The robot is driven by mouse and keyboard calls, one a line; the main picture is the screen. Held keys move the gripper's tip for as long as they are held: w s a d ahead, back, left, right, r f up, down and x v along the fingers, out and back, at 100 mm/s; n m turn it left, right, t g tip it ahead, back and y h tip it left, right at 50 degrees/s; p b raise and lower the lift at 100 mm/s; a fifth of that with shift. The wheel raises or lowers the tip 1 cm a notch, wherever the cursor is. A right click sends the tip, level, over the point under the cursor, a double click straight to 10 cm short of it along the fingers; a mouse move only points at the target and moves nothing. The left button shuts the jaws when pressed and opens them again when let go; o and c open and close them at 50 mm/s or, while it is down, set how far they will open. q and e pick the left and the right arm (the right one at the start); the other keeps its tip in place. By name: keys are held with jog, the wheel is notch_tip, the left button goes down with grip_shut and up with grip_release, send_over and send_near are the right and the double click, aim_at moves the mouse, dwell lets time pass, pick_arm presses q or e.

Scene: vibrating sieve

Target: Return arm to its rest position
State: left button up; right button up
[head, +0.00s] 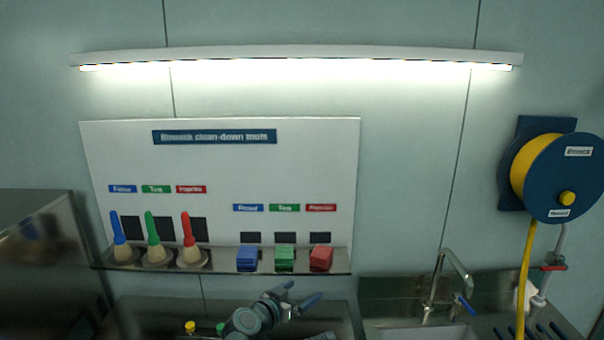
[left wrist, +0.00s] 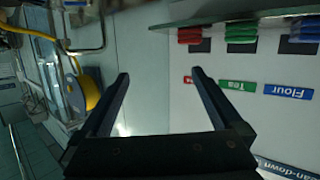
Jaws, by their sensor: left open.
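My left gripper (head: 304,291) shows low in the middle of the head view, in front of the steel shelf with the tools. Its two fingers point up and to the right. In the left wrist view the fingers of this gripper (left wrist: 160,73) are spread wide, with only wall between them. It is open and empty. The wrist picture is turned, with the tool board upside down at the right. My right gripper shows in neither view.
A steel shelf (head: 220,266) under the white board (head: 230,180) holds brushes and coloured blocks (head: 284,259). A sink tap (head: 437,285) and a blue hose reel (head: 562,178) with yellow hose stand at the right.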

pick_arm(q)
jog(key=s+a+f+n+g+y, duration=0.7)
jog(key=s+a+f+g, duration=0.4)
jog(key=s+a+f, duration=0.55)
jog(key=s+d+f+m+b, duration=0.1)
jog(key=s+d+f+b, duration=0.1)
jog(key=d+f+b, duration=0.1)
jog(key=s+d+f+m+g+y+b, duration=0.1)
jog(key=s+d+f+m+b, duration=0.1)
jog(key=d+f+b, duration=0.1)
jog(key=s+d+f+m+y+b, duration=0.1)
jog(key=s+d+f+b, duration=0.1)
jog(key=d+f+b, duration=0.1)
jog(key=shift+s+d+f+b, duration=0.15)
jog(key=shift+d+b, duration=0.1)
jog(key=shift+d, duration=0.15)
jog(key=shift+s+d+f+b, duration=0.1)
jog(key=shift+d+b, duration=0.15)
jog(key=shift+d, duration=0.15)
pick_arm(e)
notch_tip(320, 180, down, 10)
pick_arm(q)
jog(key=shift+s+d+m, duration=0.15)
jog(key=shift+m, duration=0.15)
